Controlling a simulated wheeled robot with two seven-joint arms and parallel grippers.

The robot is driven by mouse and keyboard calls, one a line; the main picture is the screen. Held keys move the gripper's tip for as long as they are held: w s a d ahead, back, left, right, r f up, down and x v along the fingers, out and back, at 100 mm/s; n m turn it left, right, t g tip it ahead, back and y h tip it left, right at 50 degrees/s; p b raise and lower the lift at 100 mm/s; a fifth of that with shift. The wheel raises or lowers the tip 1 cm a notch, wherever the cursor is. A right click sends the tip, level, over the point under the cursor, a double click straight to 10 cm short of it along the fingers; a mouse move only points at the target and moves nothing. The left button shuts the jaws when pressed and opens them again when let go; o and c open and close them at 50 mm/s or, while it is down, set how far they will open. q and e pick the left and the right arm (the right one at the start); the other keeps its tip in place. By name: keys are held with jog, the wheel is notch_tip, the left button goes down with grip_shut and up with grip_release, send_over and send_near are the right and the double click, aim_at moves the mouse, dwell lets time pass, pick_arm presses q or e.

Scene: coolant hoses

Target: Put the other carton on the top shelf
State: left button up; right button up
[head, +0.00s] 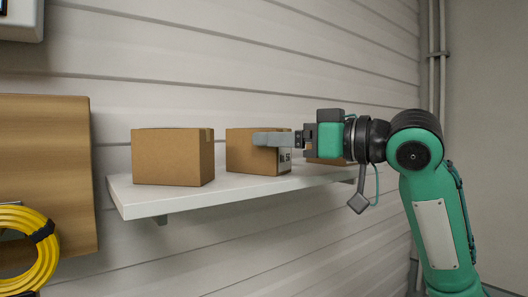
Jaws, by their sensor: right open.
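A white shelf (150,204) on the wall holds cardboard cartons. The left carton (172,158) stands upright near the shelf's left end, with nothing touching it. The middle carton (245,160) stands to its right, with a white label with dark print on its right side, partly hidden. A third carton (328,161) shows only in part behind my right gripper. My right gripper (262,139) is open, its fingers pointing left at the middle carton. A grey finger crosses the upper front of this carton; whether it touches is unclear. My left gripper is out of view.
A brown wooden board (60,150) and a coiled yellow hose (30,240) hang at the left. Grey pipes (433,50) run up the wall at the right. A narrow gap separates the left and middle cartons. Space above the cartons is clear.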

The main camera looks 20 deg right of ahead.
jog(key=b+v, duration=0.3)
jog(key=v, duration=0.4)
jog(key=shift+d, duration=0.2)
jog(key=shift+s, duration=0.15)
